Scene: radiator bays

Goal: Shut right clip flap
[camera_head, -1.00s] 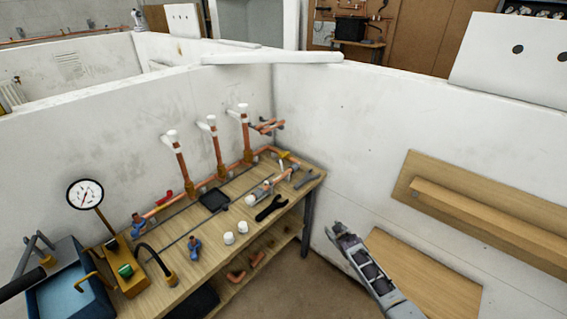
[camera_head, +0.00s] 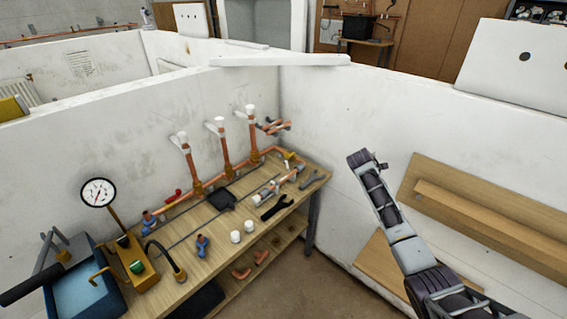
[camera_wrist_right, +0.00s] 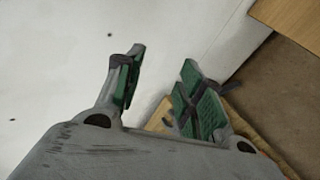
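Three upright copper pipes stand at the back of the workbench, each with a small white fitting near its top by the wall. The right white clip (camera_head: 250,110) is at the top of the right pipe (camera_head: 254,135); a pale piece juts to its left. Its flap is too small to make out clearly. My right gripper (camera_head: 366,158) is raised in front of the right-hand wall, well to the right of the clip. In the right wrist view the right gripper (camera_wrist_right: 163,62) has its green-padded fingers apart and empty. My left gripper is not in view.
The workbench (camera_head: 225,262) holds a pressure gauge (camera_head: 98,192), a blue tank (camera_head: 85,290), blue valves, white caps (camera_head: 249,225) and a black wrench (camera_head: 277,207). Crossing copper pipe ends (camera_head: 274,127) stick out right of the clip. A wooden shelf (camera_head: 480,215) is on the right wall.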

